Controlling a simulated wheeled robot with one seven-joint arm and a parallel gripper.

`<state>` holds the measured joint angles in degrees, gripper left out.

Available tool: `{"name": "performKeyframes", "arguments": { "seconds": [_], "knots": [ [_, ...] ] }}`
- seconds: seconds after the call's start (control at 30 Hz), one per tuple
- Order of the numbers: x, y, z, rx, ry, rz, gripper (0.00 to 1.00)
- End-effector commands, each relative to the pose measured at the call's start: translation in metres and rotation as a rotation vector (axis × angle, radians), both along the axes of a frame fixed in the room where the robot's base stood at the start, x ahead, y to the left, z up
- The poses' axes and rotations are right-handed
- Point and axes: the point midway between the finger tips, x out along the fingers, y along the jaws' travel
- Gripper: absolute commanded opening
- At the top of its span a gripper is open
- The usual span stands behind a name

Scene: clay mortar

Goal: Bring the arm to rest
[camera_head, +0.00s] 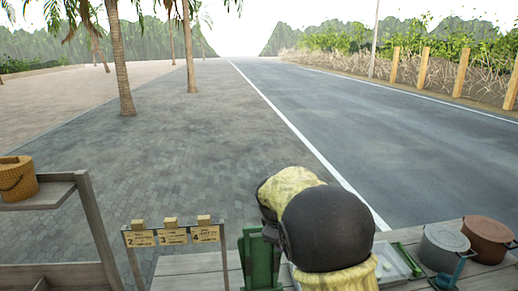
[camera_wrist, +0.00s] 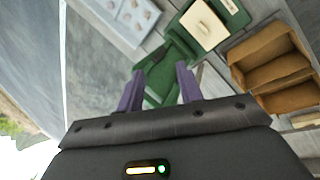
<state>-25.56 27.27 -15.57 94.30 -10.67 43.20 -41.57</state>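My gripper (camera_wrist: 158,80) shows in the wrist view with its two purple fingers apart and nothing seen between them. A green object (camera_wrist: 172,60) lies beyond the fingertips, and I cannot tell how far below it is. In the head view my yellow and black arm is folded close in front of the camera, above the table (camera_head: 200,270). The fingers are hidden there. A green object (camera_head: 258,262) stands just left of the arm.
A pale tray (camera_head: 393,262), a grey pot (camera_head: 443,247) and a brown pot (camera_head: 488,238) are on the right. Small numbered signs (camera_head: 172,236) stand left of the arm. A yellow basket (camera_head: 17,180) sits on a shelf. A brown wooden box (camera_wrist: 270,65) shows in the wrist view.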

Motion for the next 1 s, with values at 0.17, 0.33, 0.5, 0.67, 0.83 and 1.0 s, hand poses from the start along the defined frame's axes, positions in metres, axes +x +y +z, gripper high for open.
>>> {"name": "performKeyframes", "arguments": {
  "seconds": [0.17, 0.33, 0.5, 0.67, 0.83, 1.0],
  "knots": [
    [-0.057, -0.036, -0.015, 0.152, 0.008, -0.247, 0.36],
    [-0.116, -0.059, -0.029, 0.272, 0.011, -0.479, 0.36],
    [-0.18, -0.074, -0.044, 0.372, 0.008, -0.716, 0.36],
    [-0.234, -0.083, -0.057, 0.438, 0.002, -0.913, 0.36],
    [-0.258, -0.088, -0.063, 0.463, -0.004, -1.003, 0.36],
    [-0.259, -0.087, -0.064, 0.464, -0.004, -1.006, 0.36]
  ]
}}
